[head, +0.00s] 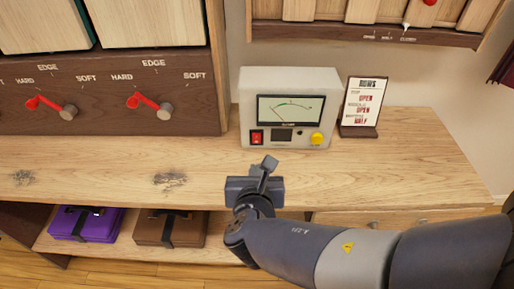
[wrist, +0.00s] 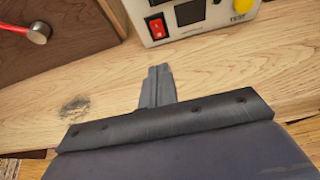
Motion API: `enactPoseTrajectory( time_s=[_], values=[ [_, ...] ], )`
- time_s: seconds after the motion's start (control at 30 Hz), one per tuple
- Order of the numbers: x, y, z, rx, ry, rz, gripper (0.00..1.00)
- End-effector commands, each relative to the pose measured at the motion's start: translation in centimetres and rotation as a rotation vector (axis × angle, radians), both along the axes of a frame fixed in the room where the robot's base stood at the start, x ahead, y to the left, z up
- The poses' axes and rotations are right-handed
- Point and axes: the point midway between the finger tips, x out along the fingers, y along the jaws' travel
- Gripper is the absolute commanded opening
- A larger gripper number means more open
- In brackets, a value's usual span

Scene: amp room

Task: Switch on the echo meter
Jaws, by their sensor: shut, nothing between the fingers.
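The echo meter (head: 287,81) is a pale box standing on the wooden bench, with a dial window at its upper front. A red rocker switch (head: 257,137) sits at its lower left, a small dark screen (head: 282,135) in the middle and a yellow button (head: 317,139) at lower right. The red switch also shows in the wrist view (wrist: 157,27), the yellow button beside the word TEST. My gripper (head: 269,163) is shut and empty, in front of and below the meter, apart from it. In the wrist view its fingertips (wrist: 159,73) point toward the switch. I cannot tell the switch's position.
A dark wooden cabinet (head: 100,122) with red levers stands left of the meter. A small sign (head: 361,104) stands close on its right. The bench top (head: 400,165) is clear in front. Purple (head: 86,226) and brown (head: 171,229) cases lie on the shelf below.

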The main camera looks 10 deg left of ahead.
Motion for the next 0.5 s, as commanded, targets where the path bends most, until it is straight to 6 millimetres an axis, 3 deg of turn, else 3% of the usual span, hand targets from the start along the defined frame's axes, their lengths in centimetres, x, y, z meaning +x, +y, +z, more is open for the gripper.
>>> enactPoseTrajectory(
  time_s=[0.17, 0.5],
  values=[
    [1.7, 0.3, -1.0, -0.001, 0.001, -0.005, 0.0],
    [7.8, 1.7, -4.0, -0.002, 0.003, -0.006, 0.0]
  ],
)
